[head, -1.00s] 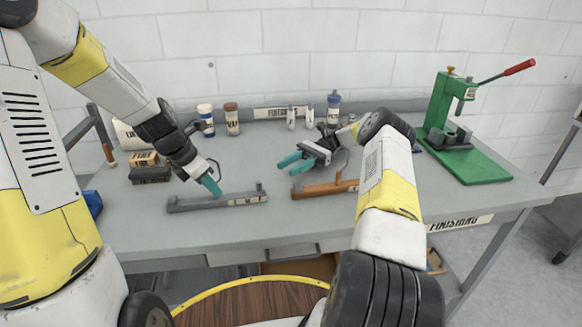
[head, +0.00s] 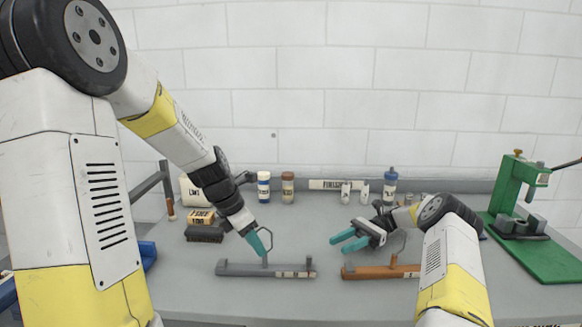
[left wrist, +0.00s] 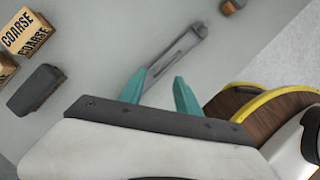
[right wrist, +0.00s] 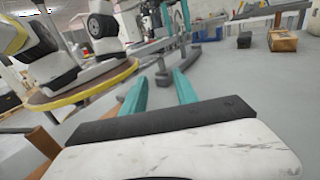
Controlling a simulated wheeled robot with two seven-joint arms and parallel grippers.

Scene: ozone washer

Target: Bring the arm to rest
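My left gripper (head: 258,242) hangs above the grey bar-shaped holder (head: 240,270) on the table. In the left wrist view its teal fingers (left wrist: 159,92) are apart with nothing between them; the grey holder (left wrist: 182,48) lies beyond them. My right gripper (head: 345,240) is above the table, over the left part of the orange-brown holder (head: 375,272). In the right wrist view its teal fingers (right wrist: 158,92) are also apart and empty. Both arms are bent, with the grippers held apart from each other.
A green press (head: 518,200) stands at the right. A box and dark brush (head: 204,234) sit at left. The table (head: 300,225) is clear between the grippers.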

